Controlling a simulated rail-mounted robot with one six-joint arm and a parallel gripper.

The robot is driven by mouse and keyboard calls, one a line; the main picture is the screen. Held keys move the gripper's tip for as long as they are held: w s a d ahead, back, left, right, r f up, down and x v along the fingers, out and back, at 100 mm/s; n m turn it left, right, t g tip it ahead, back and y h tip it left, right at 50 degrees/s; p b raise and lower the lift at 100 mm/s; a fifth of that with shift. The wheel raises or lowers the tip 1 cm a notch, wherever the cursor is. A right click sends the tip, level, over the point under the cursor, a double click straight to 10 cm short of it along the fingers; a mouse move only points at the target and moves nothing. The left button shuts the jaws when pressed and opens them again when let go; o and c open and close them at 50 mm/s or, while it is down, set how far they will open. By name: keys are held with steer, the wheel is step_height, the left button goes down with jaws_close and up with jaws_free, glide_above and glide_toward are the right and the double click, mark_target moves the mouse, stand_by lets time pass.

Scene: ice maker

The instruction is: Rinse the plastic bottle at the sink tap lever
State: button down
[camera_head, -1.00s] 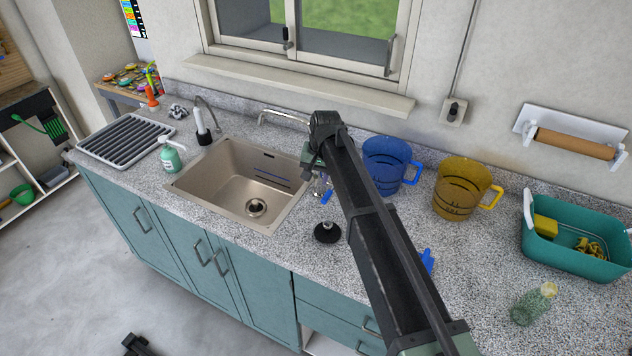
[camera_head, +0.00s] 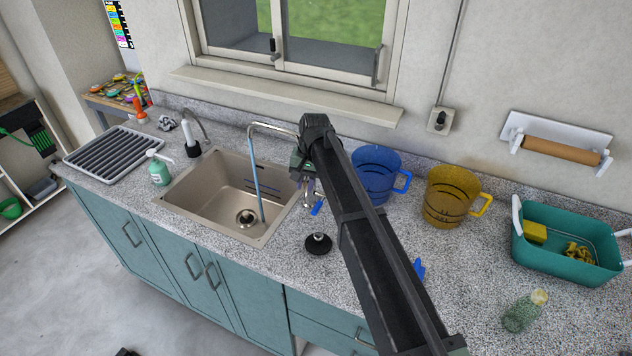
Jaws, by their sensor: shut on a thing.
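The sink (camera_head: 185,197) is a beige basin left of centre. Its tap (camera_head: 272,129) arches over the basin, and a thin blue stream of water (camera_head: 256,180) falls from the spout to near the drain. My gripper (camera_head: 310,192) points down at the basin's right edge, by the tap base. It is shut on what appears to be the tap lever, which is mostly hidden behind my gripper and arm.
A blue jug (camera_head: 376,174) and a yellow jug (camera_head: 450,197) stand right of my arm. A teal tub (camera_head: 565,257) with a sponge stands farther right. A black round-based object (camera_head: 318,244) is in front of my gripper. A drying rack (camera_head: 118,154) and soap bottle (camera_head: 160,170) are left.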

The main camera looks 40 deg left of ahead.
steer(key=c, duration=1)
jaws_free()
steer(key=r+p, duration=0.3)
steer(key=w+r+p, duration=0.1)
steer(key=r+p, duration=0.3)
steer(key=w+r+p, duration=0.1)
steer(key=r+p, duration=0.2)
steer(key=shift+d+r+p, duration=0.25)
steer(key=shift+r+p, duration=0.05)
